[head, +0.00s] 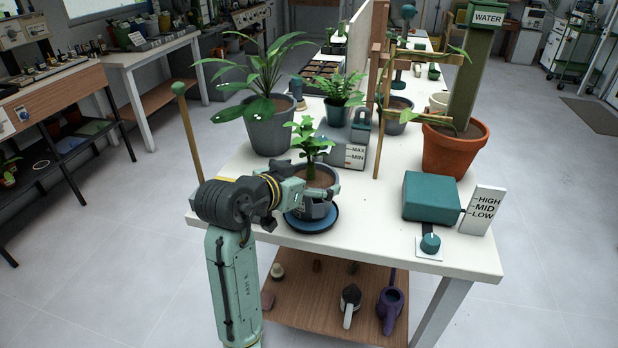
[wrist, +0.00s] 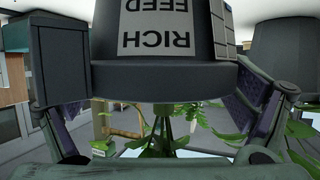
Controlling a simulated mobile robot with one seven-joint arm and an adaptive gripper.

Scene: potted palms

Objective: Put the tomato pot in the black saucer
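A dark grey pot (head: 314,211) with a small leafy green plant (head: 312,146) stands upright in or just over a blue saucer (head: 298,222), near the table's front left edge. The wrist view is upside down. There the pot's dark rim (wrist: 165,80) and a "RICH FEED" label (wrist: 158,28) fill the upper middle, with leaves below. My gripper (head: 312,193) is at the pot's upper part, with one finger on each side of it. Whether the fingers press on the pot I cannot tell. I cannot make out a black saucer.
A large grey pot (head: 268,133) stands behind on the left, with a MAX/MIN box (head: 345,155) behind the small pot. A teal box (head: 431,197), a HIGH/MID/LOW sign (head: 484,211) and a terracotta pot (head: 449,153) stand right. White tabletop (head: 370,215) is clear between.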

